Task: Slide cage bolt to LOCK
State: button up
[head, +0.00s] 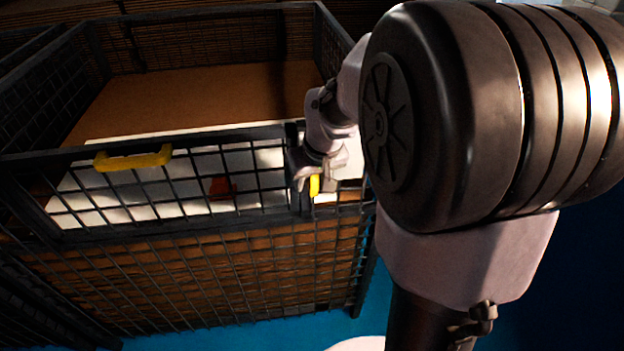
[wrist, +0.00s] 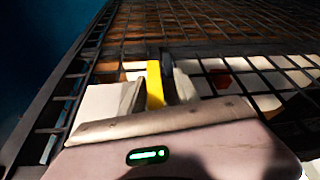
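The black wire-mesh cage (head: 190,262) stands at the left and middle of the head view. A yellow bolt handle (head: 314,185) shows at its front edge, near the right end of the mesh gate. My gripper (head: 316,176) is right at this handle. In the wrist view the yellow handle (wrist: 155,85) stands upright between the two fingers of my gripper (wrist: 156,90). The right finger appears very close to it; whether both fingers touch it cannot be told. The bolt's rod and any LOCK marking cannot be made out.
A yellow grip (head: 133,159) sits on the top rail of the gate at the left. Inside the cage lie a white sheet-like surface and a small red-brown item (head: 221,188). The blue floor (head: 250,334) is open in front. My arm blocks the head view's right side.

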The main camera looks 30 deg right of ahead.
jog(key=shift+d, duration=0.15)
jog(key=p+v, duration=0.5)
jog(key=v, duration=1.2)
jog(key=shift+r+p, duration=0.25)
jog(key=shift+p, duration=0.05)
jog(key=s+a+f+m+y+b, duration=0.1)
jog(key=s+a+f+b, duration=0.3)
jog(key=a, duration=0.5)
jog(key=s+a+f+m+t+y+b, duration=0.1)
jog(key=s+a+f+b, duration=0.4)
jog(key=s+a+f, duration=0.2)
jog(key=shift+s+a+f+y, duration=0.3)
jog(key=shift+s+a+y, duration=0.1)
jog(key=shift+s+a, duration=0.65)
